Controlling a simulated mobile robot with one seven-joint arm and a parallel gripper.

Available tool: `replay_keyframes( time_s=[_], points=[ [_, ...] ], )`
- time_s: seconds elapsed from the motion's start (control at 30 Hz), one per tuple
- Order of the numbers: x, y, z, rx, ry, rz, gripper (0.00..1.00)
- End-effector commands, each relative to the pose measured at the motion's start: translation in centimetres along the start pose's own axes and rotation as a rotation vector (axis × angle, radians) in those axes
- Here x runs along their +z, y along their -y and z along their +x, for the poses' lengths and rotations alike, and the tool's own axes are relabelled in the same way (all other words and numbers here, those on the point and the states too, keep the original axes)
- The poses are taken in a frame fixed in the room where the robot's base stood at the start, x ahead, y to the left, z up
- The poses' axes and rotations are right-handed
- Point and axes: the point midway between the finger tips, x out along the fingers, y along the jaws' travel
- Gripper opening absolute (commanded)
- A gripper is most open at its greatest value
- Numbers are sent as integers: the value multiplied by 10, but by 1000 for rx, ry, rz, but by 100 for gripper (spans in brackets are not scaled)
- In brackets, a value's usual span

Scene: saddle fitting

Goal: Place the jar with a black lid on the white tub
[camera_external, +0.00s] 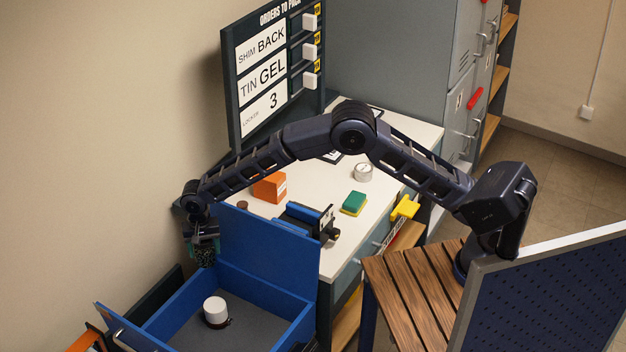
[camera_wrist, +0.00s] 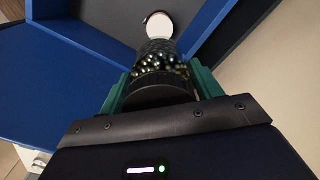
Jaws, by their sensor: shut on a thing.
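My gripper (camera_external: 203,240) is at the end of the outstretched arm, above the left side of the blue open box. It is shut on the jar with a black lid (camera_wrist: 160,62). In the wrist view the black lid sits between the green fingers (camera_wrist: 158,90), and the clear body filled with shiny beads points away from the camera. The jar also shows as a dark shape under the gripper in the external view (camera_external: 204,257). The white tub (camera_external: 215,308) stands on the box's grey floor, apart from the jar. Its pale round top shows beyond the jar in the wrist view (camera_wrist: 159,24).
The blue box (camera_external: 262,305) has raised walls and a tall blue panel (camera_external: 265,248) at its back. The white worktop (camera_external: 330,190) behind holds an orange block (camera_external: 269,187), a green and yellow sponge (camera_external: 354,203) and a white round gauge (camera_external: 363,173). Grey floor around the tub is clear.

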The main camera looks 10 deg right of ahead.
Motion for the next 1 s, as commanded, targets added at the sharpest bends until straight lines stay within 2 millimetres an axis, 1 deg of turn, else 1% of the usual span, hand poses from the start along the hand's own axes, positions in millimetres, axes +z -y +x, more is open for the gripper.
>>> replay_keyframes(
  time_s=[0.17, 0.27, 0.7, 0.8, 0.9, 1.0],
  points=[
    [0, 0, 21, 0, 0, 0, 25],
    [0, 0, 38, 2, 0, 0, 25],
    [0, 0, 130, 2, 1, 0, 25],
    [0, 0, 147, 1, 0, 0, 25],
    [0, 0, 159, 0, 0, 0, 25],
    [0, 1, 165, -2, 0, 0, 25]
  ],
)
